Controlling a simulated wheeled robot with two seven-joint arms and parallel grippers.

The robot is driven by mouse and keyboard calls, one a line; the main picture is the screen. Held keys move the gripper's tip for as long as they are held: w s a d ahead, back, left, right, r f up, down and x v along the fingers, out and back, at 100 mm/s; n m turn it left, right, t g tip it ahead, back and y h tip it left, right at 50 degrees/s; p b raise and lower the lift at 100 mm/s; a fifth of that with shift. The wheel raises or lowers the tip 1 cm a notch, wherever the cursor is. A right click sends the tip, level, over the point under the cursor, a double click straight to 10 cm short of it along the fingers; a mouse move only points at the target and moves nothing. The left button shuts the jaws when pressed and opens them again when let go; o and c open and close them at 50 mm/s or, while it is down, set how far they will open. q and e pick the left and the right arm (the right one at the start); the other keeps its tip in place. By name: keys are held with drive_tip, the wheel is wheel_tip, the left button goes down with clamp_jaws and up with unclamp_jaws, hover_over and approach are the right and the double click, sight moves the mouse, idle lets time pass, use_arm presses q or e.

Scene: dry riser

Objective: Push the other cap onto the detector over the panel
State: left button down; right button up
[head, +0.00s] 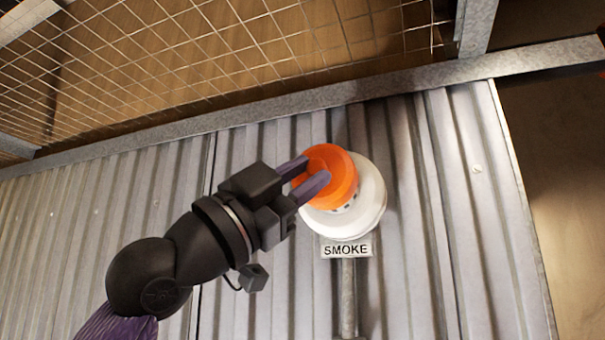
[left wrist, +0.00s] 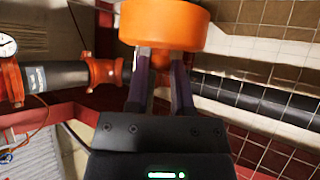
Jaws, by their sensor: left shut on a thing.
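The orange cap (head: 340,170) is in front of the round white detector (head: 372,204) in the head view, covering its upper left part. Some dark slots of the detector show below the cap's lower edge. I cannot tell whether the cap touches it. My left gripper (head: 314,172) is shut on the cap, its purple fingers on the cap's near side. The left wrist view shows the cap (left wrist: 165,25) at the top, with the fingers closed around a narrower orange part under it. The detector is not seen there. My right gripper is not in view.
A SMOKE label (head: 346,250) sits below the detector, with a grey conduit (head: 348,295) under it. Corrugated metal panel (head: 430,260) lies behind, with wire mesh (head: 200,50) above a metal rail. The left wrist view shows a dark pipe with red flanges (left wrist: 102,72) and a gauge (left wrist: 7,45).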

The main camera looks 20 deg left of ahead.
sight(314, 204)
use_arm(q)
drive_tip(key=shift+w, duration=0.1)
drive_tip(key=shift+w+p, duration=0.3)
drive_tip(key=shift+p, duration=0.1)
drive_tip(key=shift+w+d+p, duration=0.1)
drive_tip(key=shift+w+p, duration=1.35)
drive_tip(key=shift+p, duration=0.1)
drive_tip(key=shift+c, duration=2)
unclamp_jaws()
drive_tip(key=b+v, duration=0.6)
drive_tip(key=v, duration=0.4)
drive_tip(key=shift+w, duration=0.1)
